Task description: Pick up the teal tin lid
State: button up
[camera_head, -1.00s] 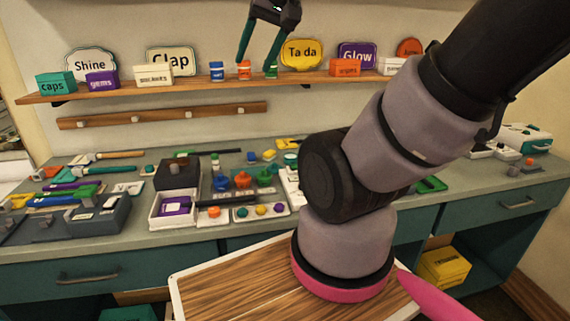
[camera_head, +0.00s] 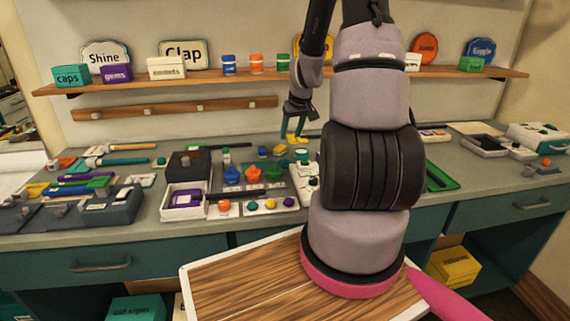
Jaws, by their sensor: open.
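A small round teal lid-like piece (camera_head: 301,153) sits on the workbench just left of my arm; it is small, and I cannot tell whether it rests on a tin. My gripper (camera_head: 294,139) points down above the back of the bench, its teal fingers apart and empty. It is just above and slightly left of the teal piece in the picture. I cannot tell the remaining gap. My arm covers the bench directly to the right.
Yellow (camera_head: 281,149) and blue (camera_head: 262,151) pieces lie close by on the left. Blue (camera_head: 232,175) and orange (camera_head: 253,172) knobbed pieces stand in front left. A wall shelf (camera_head: 205,78) with jars and signs runs above. A green tray (camera_head: 442,178) lies at right.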

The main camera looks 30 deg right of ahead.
send_over(285, 158)
jog(key=s, duration=0.3)
jog(key=f, duration=0.6)
jog(key=shift+w+d+f, duration=0.15)
jog(key=shift+d+f, duration=0.1)
jog(key=shift+d, duration=0.1)
jog(key=shift+a+x, duration=0.15)
jog(key=shift+x, duration=1.25)
jog(key=shift+a+x, duration=0.15)
jog(key=shift+x, duration=1.25)
grip_shut()
